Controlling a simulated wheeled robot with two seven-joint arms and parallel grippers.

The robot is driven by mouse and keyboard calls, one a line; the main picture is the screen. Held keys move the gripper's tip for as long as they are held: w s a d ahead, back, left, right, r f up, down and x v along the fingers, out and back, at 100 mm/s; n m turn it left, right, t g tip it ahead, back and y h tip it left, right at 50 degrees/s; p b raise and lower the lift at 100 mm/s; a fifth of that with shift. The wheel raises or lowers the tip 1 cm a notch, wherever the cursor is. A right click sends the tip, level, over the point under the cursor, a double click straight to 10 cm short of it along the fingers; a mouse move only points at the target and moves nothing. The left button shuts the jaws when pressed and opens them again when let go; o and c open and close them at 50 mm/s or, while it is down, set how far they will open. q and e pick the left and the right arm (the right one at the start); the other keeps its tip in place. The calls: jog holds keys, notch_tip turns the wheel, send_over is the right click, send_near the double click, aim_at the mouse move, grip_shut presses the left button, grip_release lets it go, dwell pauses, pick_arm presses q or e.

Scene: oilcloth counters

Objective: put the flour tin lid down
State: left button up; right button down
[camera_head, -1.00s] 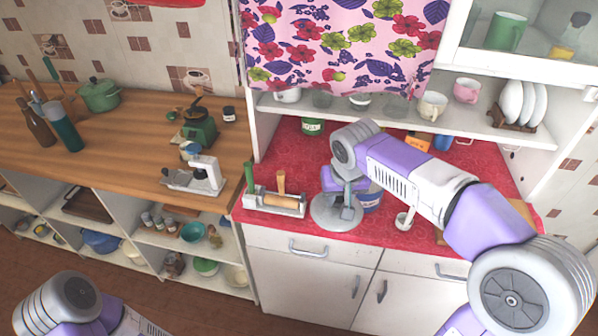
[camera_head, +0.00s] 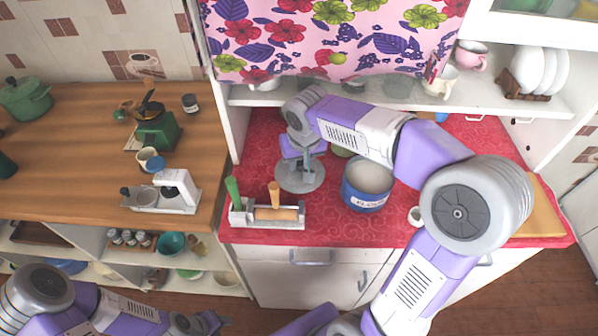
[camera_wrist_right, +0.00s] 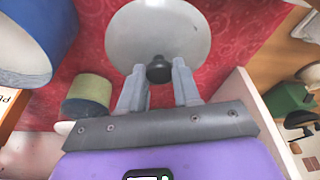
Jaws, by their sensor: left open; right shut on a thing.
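The flour tin lid (camera_head: 298,178) is a grey disc with a black knob; it fills the top of the right wrist view (camera_wrist_right: 160,28). My right gripper (camera_head: 302,150) is shut on the knob, which sits between the fingertips (camera_wrist_right: 158,72). The lid is over the red counter, left of the flour tin; I cannot tell whether it touches the counter. The blue flour tin (camera_head: 366,198) stands uncovered, its pale inside showing; it also shows in the right wrist view (camera_wrist_right: 38,45). My left gripper (camera_head: 212,322) is open and empty, low in front of the cabinets.
A grey rack with a green-handled tool and a rolling pin (camera_head: 268,214) stands in front of the lid. A white cup (camera_head: 415,216) is right of the tin. A small greenish jar (camera_wrist_right: 87,92) stands behind. A white side panel (camera_head: 229,130) bounds the red counter (camera_head: 330,231) at left.

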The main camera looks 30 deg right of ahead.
aim_at(300, 169)
jog(key=shift+f+b, duration=0.5)
jog(key=shift+f, duration=1.45)
jog(key=shift+f, duration=0.15)
jog(key=c, duration=0.8)
grip_release()
